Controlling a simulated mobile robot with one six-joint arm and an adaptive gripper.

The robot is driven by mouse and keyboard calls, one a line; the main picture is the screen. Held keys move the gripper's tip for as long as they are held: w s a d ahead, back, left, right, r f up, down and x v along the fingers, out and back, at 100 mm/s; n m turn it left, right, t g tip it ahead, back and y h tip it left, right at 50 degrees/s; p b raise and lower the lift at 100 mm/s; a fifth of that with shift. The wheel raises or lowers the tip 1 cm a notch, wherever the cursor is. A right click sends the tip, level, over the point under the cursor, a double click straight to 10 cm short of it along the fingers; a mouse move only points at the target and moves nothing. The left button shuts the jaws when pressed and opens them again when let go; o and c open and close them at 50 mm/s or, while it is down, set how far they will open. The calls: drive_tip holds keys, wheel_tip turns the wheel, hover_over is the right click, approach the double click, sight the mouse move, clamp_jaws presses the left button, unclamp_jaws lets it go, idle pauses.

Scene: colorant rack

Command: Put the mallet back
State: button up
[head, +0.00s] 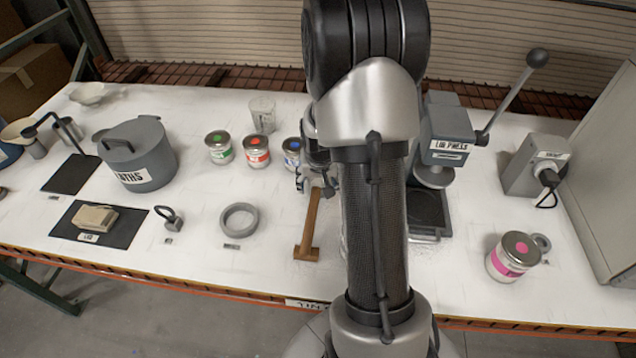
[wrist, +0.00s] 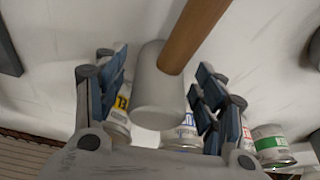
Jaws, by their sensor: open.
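The mallet has a wooden handle (head: 312,222) lying on the white bench, with a wider wooden crosspiece at its near end. In the wrist view its grey cylindrical head (wrist: 156,92) sits between my fingers, and the handle (wrist: 193,35) runs up and right from it. My gripper (head: 316,180) is over the far end of the mallet, where it hides the head in the head view. In the wrist view my gripper (wrist: 158,84) is open, one blue-padded finger on each side of the head. I cannot tell whether a finger touches it.
A grey ring (head: 239,219) lies left of the handle. A lever press (head: 447,150) and a pink-labelled can (head: 512,257) are at the right.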

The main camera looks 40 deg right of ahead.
drive_tip(key=s+a+r+n+p, duration=0.15)
drive_tip(key=a+r, duration=0.25)
drive_tip(key=r, duration=0.4)
drive_tip(key=s+a+r+p, duration=0.15)
drive_tip(key=a+r, duration=0.25)
drive_tip(key=r, duration=0.4)
drive_tip(key=s+a+r+n+t+y, duration=0.1)
drive_tip(key=s+a+r+n, duration=0.2)
drive_tip(key=s+a+r, duration=0.2)
drive_tip(key=s+a+r+n+y, duration=0.1)
drive_tip(key=s+a+r+n, duration=0.2)
drive_tip(key=s+a, duration=0.9)
wheel_tip(320, 180, up, 2)
drive_tip(key=shift+a+r+t, duration=0.25)
drive_tip(key=shift+a+t, duration=0.15)
drive_tip(key=shift+a, duration=0.5)
drive_tip(key=shift+n, duration=0.25)
drive_tip(key=shift+f+b, duration=1.2)
drive_tip(key=shift+b, duration=0.25)
